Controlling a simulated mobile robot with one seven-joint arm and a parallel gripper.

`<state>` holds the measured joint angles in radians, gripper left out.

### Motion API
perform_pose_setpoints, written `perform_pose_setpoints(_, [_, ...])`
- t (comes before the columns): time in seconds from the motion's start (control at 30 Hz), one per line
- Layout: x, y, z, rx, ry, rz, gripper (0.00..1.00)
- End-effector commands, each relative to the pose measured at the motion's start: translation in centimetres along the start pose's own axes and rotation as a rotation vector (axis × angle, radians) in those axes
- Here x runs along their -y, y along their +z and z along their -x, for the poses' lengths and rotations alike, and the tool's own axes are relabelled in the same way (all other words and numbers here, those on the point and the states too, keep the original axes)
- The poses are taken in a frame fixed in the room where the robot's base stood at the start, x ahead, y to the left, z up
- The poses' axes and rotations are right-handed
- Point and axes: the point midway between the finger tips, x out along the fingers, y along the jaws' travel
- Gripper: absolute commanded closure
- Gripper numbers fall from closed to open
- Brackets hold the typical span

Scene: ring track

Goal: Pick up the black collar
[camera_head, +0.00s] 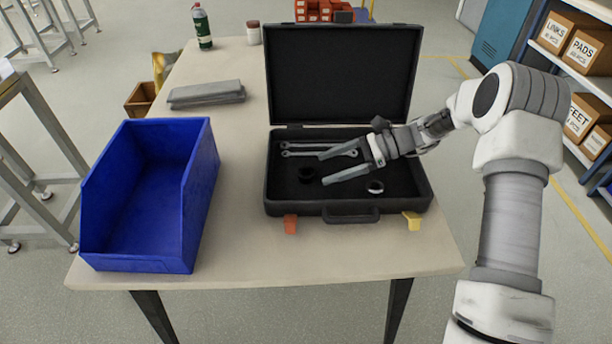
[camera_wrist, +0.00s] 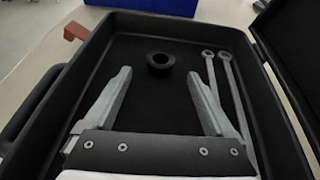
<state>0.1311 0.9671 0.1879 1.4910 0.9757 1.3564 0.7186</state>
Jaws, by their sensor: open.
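The black collar (camera_head: 306,173) lies on the dark floor of the open black case (camera_head: 350,209), in its left part. In the wrist view the collar (camera_wrist: 160,62) is a short ring with its hole facing up, ahead of my gripper and between the lines of its fingers. My gripper (camera_head: 322,168) is open and empty, reaching into the case from the right with its fingertips pointing left toward the collar. The wrist view shows both fingers (camera_wrist: 164,78) spread wide, with the collar apart from them.
Two wrenches (camera_head: 310,149) lie along the case's back side. A ring with a light edge (camera_head: 375,187) lies at the right of the case. The raised lid (camera_head: 340,75) stands behind. A blue bin (camera_head: 150,200) stands on the table at left; grey folded cloth (camera_head: 207,94) lies behind it.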

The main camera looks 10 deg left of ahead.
Motion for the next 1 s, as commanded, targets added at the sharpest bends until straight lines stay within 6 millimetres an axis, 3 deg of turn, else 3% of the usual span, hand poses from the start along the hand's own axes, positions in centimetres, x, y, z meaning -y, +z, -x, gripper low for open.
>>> perform_pose_setpoints(0.33, [0.0, 0.3, -4.6, 0.001, 0.002, 0.001, 0.1])
perform_pose_setpoints(0.6, [0.1, 0.4, -5.0, 0.0, -0.001, 0.001, 0.12])
perform_pose_setpoints(1.0, [0.1, 0.4, -5.0, 0.0, 0.0, 0.001, 0.84])
